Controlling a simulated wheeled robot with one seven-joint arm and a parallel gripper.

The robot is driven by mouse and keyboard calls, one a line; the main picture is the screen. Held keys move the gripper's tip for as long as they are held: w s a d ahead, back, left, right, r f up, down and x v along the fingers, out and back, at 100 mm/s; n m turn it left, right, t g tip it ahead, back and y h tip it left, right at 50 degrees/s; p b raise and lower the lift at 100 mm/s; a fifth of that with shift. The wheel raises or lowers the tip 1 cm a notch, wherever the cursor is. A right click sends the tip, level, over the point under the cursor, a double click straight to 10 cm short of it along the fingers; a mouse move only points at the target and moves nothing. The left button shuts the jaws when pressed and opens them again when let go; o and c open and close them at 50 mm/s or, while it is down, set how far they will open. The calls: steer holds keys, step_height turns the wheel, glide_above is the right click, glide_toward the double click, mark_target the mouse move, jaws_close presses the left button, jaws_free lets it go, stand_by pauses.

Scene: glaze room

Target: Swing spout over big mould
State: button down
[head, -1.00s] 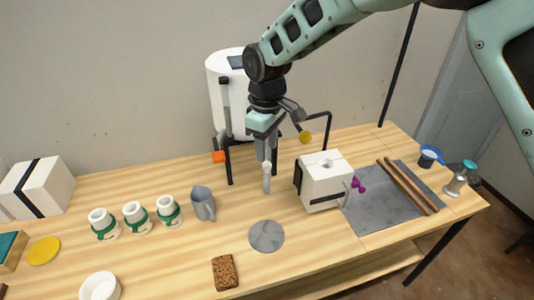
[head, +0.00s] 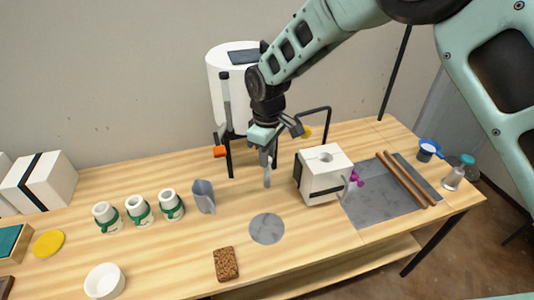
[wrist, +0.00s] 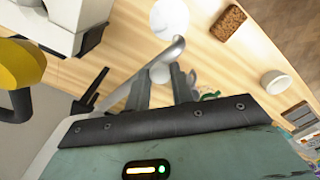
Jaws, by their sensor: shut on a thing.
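The spout (head: 267,178) is a pale grey tube at the front of the white slip tank (head: 227,72). Its downturned end hangs over bare table left of the big mould. In the wrist view the spout (wrist: 128,87) runs slantwise at the jaws. My gripper (head: 265,152) is shut on the spout near its outer end; the fingers also show in the wrist view (wrist: 161,88). The big mould (head: 322,183) is a white block with a black strap and a round top hole. It stands right of the spout, apart from it, and shows at the wrist view's top left (wrist: 83,12).
A black stand (head: 329,125) rises behind the mould. A grey slab (head: 372,205) with wooden sticks (head: 402,180) lies to its right. A grey jug (head: 204,196) and three small green-banded moulds (head: 138,209) stand left. A grey disc (head: 267,229) and brown sponge (head: 226,264) lie in front.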

steer(key=w+d+n+b, duration=0.1)
steer(key=d+n, duration=0.3)
steer(key=d, duration=0.2)
steer(key=shift+n, duration=0.3)
steer(key=c, duration=1.2)
jaws_free()
step_height(320, 180, up, 18)
steer(key=b, duration=0.4)
steer(key=shift+f+b, duration=0.25)
steer(key=shift+b, duration=0.1)
